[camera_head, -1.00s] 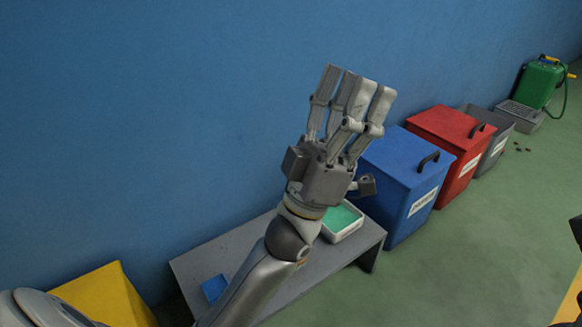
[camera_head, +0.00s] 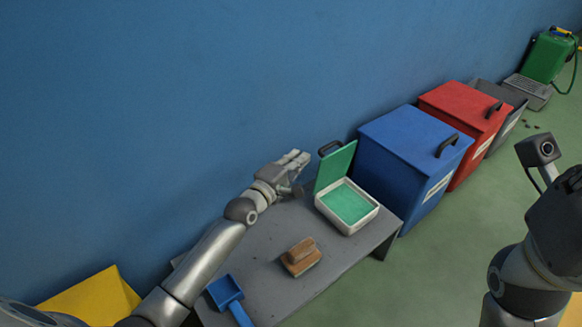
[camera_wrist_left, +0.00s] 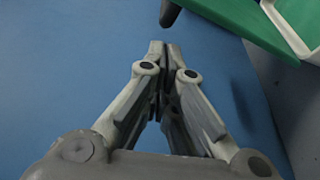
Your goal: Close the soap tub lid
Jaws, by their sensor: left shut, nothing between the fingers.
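The soap tub (camera_head: 347,208) is a white box with green contents at the far right end of the grey bench. Its green lid (camera_head: 336,167) stands raised on the tub's back-left side, with a dark handle (camera_head: 331,147) at its top. My left gripper (camera_head: 303,157) is shut and empty, just left of the raised lid and close to the blue wall. In the left wrist view its fingertips (camera_wrist_left: 164,48) meet, with the green lid (camera_wrist_left: 236,20) beyond at the upper right. My right arm shows at the right edge; its fingers cannot be made out.
A wooden brush (camera_head: 301,256) and a blue dustpan (camera_head: 228,294) lie on the grey bench (camera_head: 262,268). A blue bin (camera_head: 400,150) stands close behind the tub, then a red bin (camera_head: 455,115). A yellow object (camera_head: 95,297) is at the lower left. Green floor is open at right.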

